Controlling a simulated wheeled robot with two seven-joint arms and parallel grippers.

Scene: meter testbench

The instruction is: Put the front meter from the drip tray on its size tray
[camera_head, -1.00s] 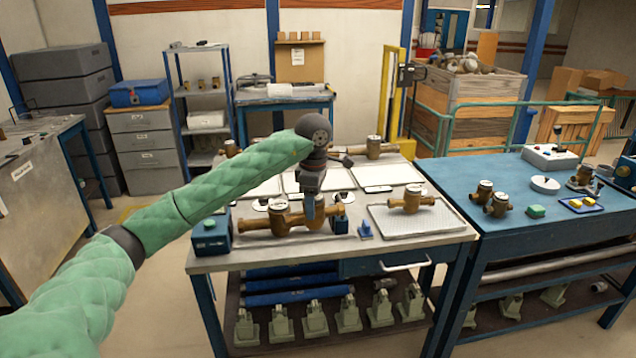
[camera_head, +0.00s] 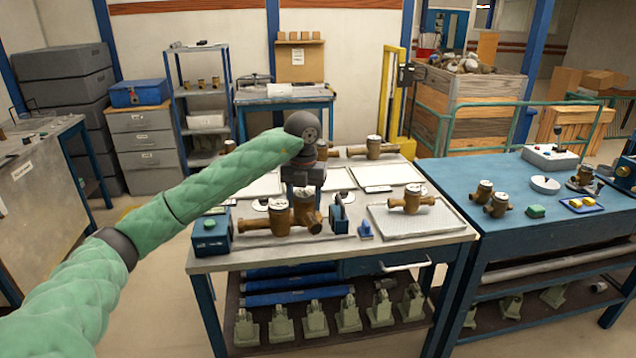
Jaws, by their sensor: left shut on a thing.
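My left gripper (camera_head: 304,184) points down over the middle of the grey bench. It is shut on a brown brass meter (camera_head: 306,208), which shows just below it and is partly hidden by the gripper. Close to its left, a brass meter with a pale round top (camera_head: 278,216) sits lengthwise by the blue clamp block. I cannot tell whether the two touch. The drip tray (camera_head: 446,221), pale and ridged, lies at the bench's right with one brass meter (camera_head: 410,199) on it. White flat trays (camera_head: 386,177) lie in a row behind. My right gripper is not in view.
A blue clamp block (camera_head: 211,232) stands at the bench's left, and another blue clamp part (camera_head: 341,213) stands right of the held meter. Brass meters (camera_head: 370,148) lie along the back. A blue table (camera_head: 545,225) with several meters adjoins on the right.

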